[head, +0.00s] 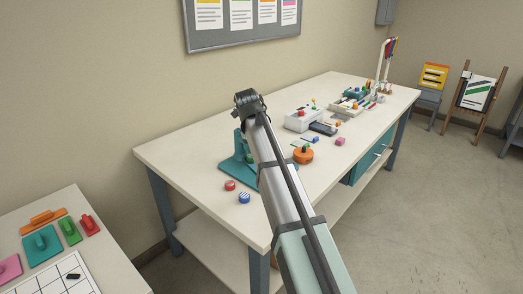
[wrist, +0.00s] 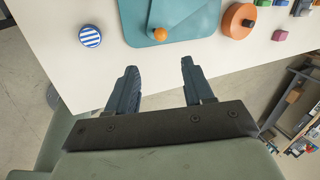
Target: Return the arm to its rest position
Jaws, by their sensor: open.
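My gripper (wrist: 158,68) shows in the wrist view with its two dark fingers apart and nothing between them. It is over the bare front part of the white table (wrist: 150,68). My arm (head: 285,190) reaches from the bottom of the head view up over the table, its dark joint the highest part. The gripper fingers cannot be made out in the head view. A teal board (wrist: 190,33) with an orange knob (wrist: 160,34) lies beyond the fingers. A blue-striped disc (wrist: 90,36) is to their upper left.
A red disc (head: 230,185) lies near the blue one. An orange round piece (head: 303,156), a pink block (head: 340,141) and a white box (head: 299,121) stand right of my arm. A side table (head: 125,277) with coloured handled pieces is at lower left. Floor at right is open.

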